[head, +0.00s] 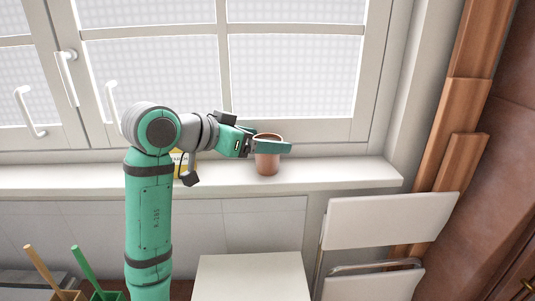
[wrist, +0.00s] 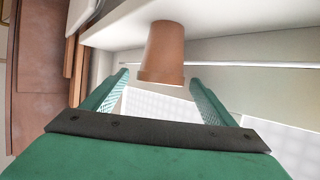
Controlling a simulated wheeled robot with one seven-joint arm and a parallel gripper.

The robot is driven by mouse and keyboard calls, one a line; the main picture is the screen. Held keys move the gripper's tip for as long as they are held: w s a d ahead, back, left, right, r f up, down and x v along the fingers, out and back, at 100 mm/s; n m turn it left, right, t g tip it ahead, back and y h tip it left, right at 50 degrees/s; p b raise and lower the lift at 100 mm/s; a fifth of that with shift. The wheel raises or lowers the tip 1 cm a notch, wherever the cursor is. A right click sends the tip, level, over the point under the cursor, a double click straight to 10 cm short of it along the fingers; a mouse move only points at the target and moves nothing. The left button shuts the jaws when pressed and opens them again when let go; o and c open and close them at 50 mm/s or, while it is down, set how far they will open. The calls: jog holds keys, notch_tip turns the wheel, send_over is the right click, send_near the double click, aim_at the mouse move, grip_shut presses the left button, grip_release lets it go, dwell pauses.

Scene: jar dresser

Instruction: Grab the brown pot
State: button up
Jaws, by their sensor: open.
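The brown pot (head: 267,164) stands upright on the white window sill, right of my arm, with its rim up. My gripper (head: 278,140) reaches in from the left at rim height. One finger passes in front of the pot's upper part and the other shows behind the rim. In the wrist view the pot (wrist: 163,50) appears inverted, between the two spread green fingers of my gripper (wrist: 160,80). Gaps show on both sides of the pot there, so the fingers look apart from it. The gripper is open and holds nothing.
The window sill (head: 345,173) is clear right of the pot. A yellow-labelled object (head: 178,160) is partly hidden behind my arm. The window (head: 295,75) rises behind. Below are a white surface (head: 252,278), a folding chair (head: 390,222) and containers with handles (head: 85,262).

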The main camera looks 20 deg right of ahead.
jog(key=c, duration=1.3)
jog(key=shift+r, duration=0.15)
